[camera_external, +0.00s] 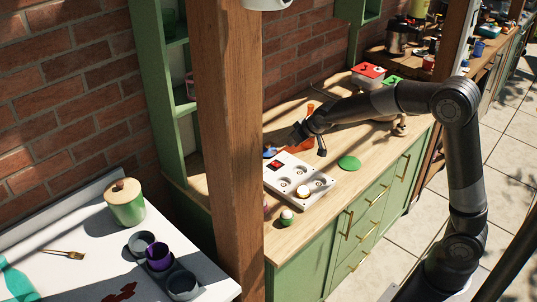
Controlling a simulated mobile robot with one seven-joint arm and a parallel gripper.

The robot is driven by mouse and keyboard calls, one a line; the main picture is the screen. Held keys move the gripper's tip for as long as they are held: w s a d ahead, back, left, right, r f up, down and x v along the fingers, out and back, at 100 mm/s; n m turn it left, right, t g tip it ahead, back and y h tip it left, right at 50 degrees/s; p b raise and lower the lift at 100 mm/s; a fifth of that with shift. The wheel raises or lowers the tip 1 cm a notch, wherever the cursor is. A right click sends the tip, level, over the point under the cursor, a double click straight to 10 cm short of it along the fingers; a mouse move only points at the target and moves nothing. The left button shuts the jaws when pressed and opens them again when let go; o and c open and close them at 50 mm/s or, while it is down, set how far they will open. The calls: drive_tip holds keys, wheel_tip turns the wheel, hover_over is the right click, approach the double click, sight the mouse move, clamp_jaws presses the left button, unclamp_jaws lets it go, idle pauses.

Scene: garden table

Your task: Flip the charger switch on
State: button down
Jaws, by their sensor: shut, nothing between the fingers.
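A flat white unit (292,193), which appears to be the charger, lies on the wooden counter. It has several round sockets and a black patch with a small red part (277,165) near its far left corner, perhaps the switch. Whether the switch is on or off is too small to tell. My gripper (298,139) is shut and empty, above the counter just beyond the far edge of the unit. It looks apart from the unit; its fingertips are small and dark.
A wooden post (233,150) stands left of the unit. An orange object (309,116) is beside my wrist. A green disc (349,162) lies to the right, and a green-and-white small item (286,216) near the front edge. Red-lidded box (367,74) stands farther back.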

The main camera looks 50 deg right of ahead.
drive_tip(key=shift+f, duration=0.1)
hover_over(278, 165)
drive_tip(key=s, duration=0.1)
wheel_tip(278, 165, down, 8)
drive_tip(key=shift+r, duration=0.1)
drive_tip(key=f, duration=0.2)
drive_tip(key=shift+s+f, duration=0.2)
drive_tip(key=shift+f, duration=0.75)
drive_tip(key=shift+s+f, duration=0.1)
drive_tip(key=shift+s+f, duration=0.15)
drive_tip(key=shift+f, duration=0.2)
drive_tip(key=shift+r, duration=0.15)
drive_tip(key=shift+r, duration=0.7)
